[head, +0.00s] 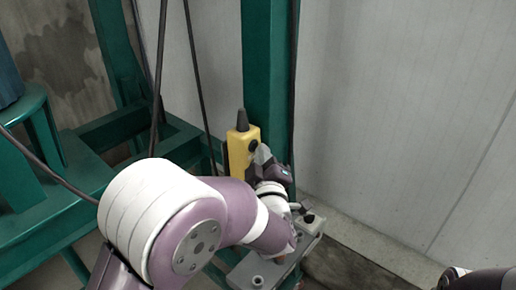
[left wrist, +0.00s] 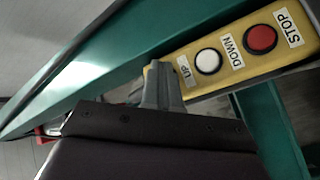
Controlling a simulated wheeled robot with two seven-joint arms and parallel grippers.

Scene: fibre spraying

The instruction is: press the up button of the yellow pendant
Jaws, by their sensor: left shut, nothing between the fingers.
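The yellow pendant (head: 239,150) hangs upright on the green post in the head view, with a dark grip on top. In the left wrist view the pendant (left wrist: 283,55) shows STOP, DOWN and UP labels, a red button (left wrist: 261,38) and a white button (left wrist: 208,61). My left gripper (head: 260,153) is shut and empty at the pendant's face. In the left wrist view its fingertips (left wrist: 158,72) overlap the pendant's end just past the UP label and hide the button place there. Whether they touch it I cannot tell.
The green post (head: 268,60) stands behind the pendant, with a pale wall panel (head: 400,110) to its right. Dark cables (head: 160,70) hang to the left. A grey box (head: 262,270) sits below my left wrist. A green frame (head: 60,205) fills the left side.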

